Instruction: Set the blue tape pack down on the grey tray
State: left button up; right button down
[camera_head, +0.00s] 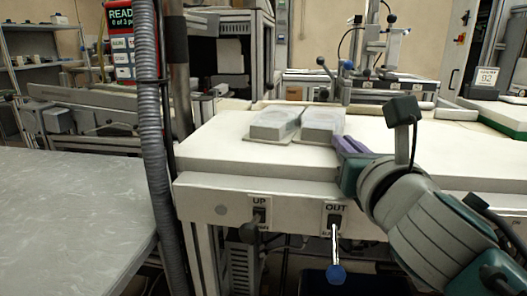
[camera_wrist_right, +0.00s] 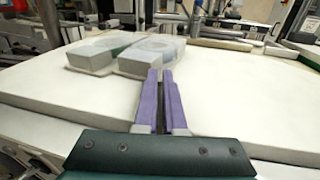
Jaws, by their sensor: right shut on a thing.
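My right gripper (camera_head: 341,142) has purple fingers, nearly together, at the near right corner of the right pack. In the right wrist view the fingertips (camera_wrist_right: 160,75) meet that corner; the gripped part is hidden. My left gripper is out of view.
A grey hose (camera_head: 150,130) runs upright at the left. A grey bench (camera_head: 65,215) is clear.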

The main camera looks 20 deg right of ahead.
jog(key=shift+t, duration=0.3)
jog(key=w+r+p, duration=0.1)
jog(key=r, duration=0.1)
jog(key=w+d+r+p, duration=0.1)
jog(key=r, duration=0.2)
jog(key=w+r+p, duration=0.1)
jog(key=w+r, duration=0.1)
jog(key=r, duration=0.1)
jog(key=shift+d+r, duration=0.1)
jog(key=shift+d, duration=0.3)
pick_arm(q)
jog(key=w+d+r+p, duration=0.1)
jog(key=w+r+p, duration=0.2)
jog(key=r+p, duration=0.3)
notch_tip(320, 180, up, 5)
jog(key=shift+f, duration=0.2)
pick_arm(e)
notch_tip(320, 180, up, 12)
jog(key=s, duration=0.1)
jog(key=shift+s+a, duration=0.2)
jog(key=shift+a, duration=0.15)
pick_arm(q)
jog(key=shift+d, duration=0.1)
pick_arm(e)
jog(key=c, duration=1.5)
grip_release()
jog(key=shift+c, duration=0.2)
